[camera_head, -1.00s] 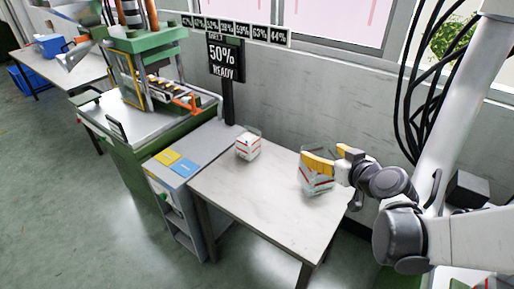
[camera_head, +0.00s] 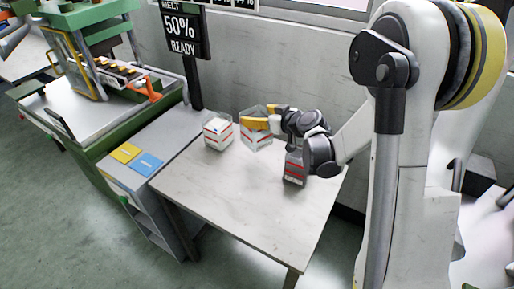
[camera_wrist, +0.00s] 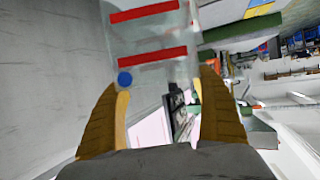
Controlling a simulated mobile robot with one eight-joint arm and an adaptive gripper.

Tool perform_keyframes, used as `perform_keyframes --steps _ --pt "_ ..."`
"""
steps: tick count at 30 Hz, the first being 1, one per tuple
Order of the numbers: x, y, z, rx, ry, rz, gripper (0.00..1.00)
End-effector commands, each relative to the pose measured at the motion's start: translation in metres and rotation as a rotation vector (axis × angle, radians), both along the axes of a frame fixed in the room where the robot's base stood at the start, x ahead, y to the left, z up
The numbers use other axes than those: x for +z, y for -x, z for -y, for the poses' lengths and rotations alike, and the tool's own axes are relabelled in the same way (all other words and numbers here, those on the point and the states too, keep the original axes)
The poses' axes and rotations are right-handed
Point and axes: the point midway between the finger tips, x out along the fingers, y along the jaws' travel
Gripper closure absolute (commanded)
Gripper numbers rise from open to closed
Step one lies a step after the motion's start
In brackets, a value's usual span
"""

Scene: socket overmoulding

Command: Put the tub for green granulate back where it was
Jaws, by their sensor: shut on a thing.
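My gripper (camera_head: 266,118) has yellow fingers and is shut on a clear tub (camera_head: 257,137) with red stripes, at the back of the light table (camera_head: 235,195). In the wrist view the same tub (camera_wrist: 150,35) shows two red bands and a blue dot between the fingers. I cannot tell whether it touches the table. A white-filled tub with red stripes (camera_head: 218,133) stands just left of it. A darker tub with red stripes (camera_head: 294,170) stands to the right, partly hidden by my arm. No green granulate shows in the held tub.
A grey cabinet with a yellow card (camera_head: 126,152) and a blue card (camera_head: 147,163) adjoins the table on the left. Behind it stand a green machine (camera_head: 75,75) and a black sign (camera_head: 182,35) reading 50% READY. The front of the table is clear.

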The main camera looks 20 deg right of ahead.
Motion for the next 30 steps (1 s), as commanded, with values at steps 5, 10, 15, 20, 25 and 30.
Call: perform_keyframes --steps 5,10,15,20,25,30 --pt "-0.04 0.0 0.0 0.0 0.0 0.0 0.61" --pt "-0.057 0.0 0.0 0.0 0.0 0.0 0.61" --pt "-0.082 0.0 0.0 0.0 0.0 0.0 0.61" --pt "-0.081 0.0 0.0 0.0 0.0 0.0 0.61" --pt "-0.082 0.0 0.0 0.0 0.0 0.0 0.61" --pt "-0.084 0.0 0.0 0.0 0.0 0.0 0.0"
